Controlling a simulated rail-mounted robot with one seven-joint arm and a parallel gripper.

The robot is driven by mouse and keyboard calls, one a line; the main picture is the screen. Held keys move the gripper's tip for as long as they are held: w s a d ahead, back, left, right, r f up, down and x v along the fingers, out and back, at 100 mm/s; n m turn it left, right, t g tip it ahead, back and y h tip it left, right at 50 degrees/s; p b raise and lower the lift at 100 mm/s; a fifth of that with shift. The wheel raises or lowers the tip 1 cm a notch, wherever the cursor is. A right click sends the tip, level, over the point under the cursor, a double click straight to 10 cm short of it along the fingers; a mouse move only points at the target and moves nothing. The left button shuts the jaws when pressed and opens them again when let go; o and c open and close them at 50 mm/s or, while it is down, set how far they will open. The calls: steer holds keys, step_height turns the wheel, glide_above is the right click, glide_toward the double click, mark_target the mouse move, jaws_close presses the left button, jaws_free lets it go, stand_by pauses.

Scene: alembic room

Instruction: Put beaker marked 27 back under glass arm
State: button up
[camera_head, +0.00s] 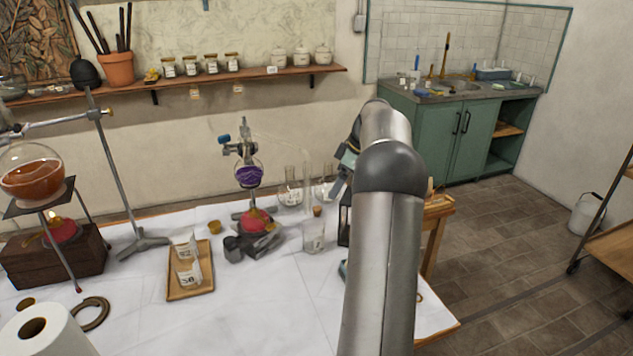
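Two white-labelled beakers stand on a small wooden tray (174,291). The front beaker (189,274) has a label that looks like 58, and the rear beaker (185,246) has a label too small to read. A clear glass vessel (314,237) stands on the white tabletop to the right; its mark is unreadable. A thin glass arm (283,143) runs right from the flask of purple liquid (248,175) and bends down near several clear glass vessels. My gripper (344,174) is mostly hidden behind my arm, right of these vessels; its fingers and any held thing cannot be made out.
A red burner (257,221) and dark grey objects (250,246) sit below the purple flask. A metal stand (121,180) and a round flask of orange-brown liquid (34,174) are at left. A paper roll (45,332) is front left. The front middle tabletop is clear.

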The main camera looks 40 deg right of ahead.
mark_target(317, 222)
steer(key=shift+f, duration=0.1)
steer(key=p+x, duration=0.1)
steer(key=x, duration=1.6)
steer(key=shift+s+f, duration=0.1)
steer(key=shift+f, duration=0.05)
steer(key=c, duration=1.1)
steer(key=shift+d, duration=0.1)
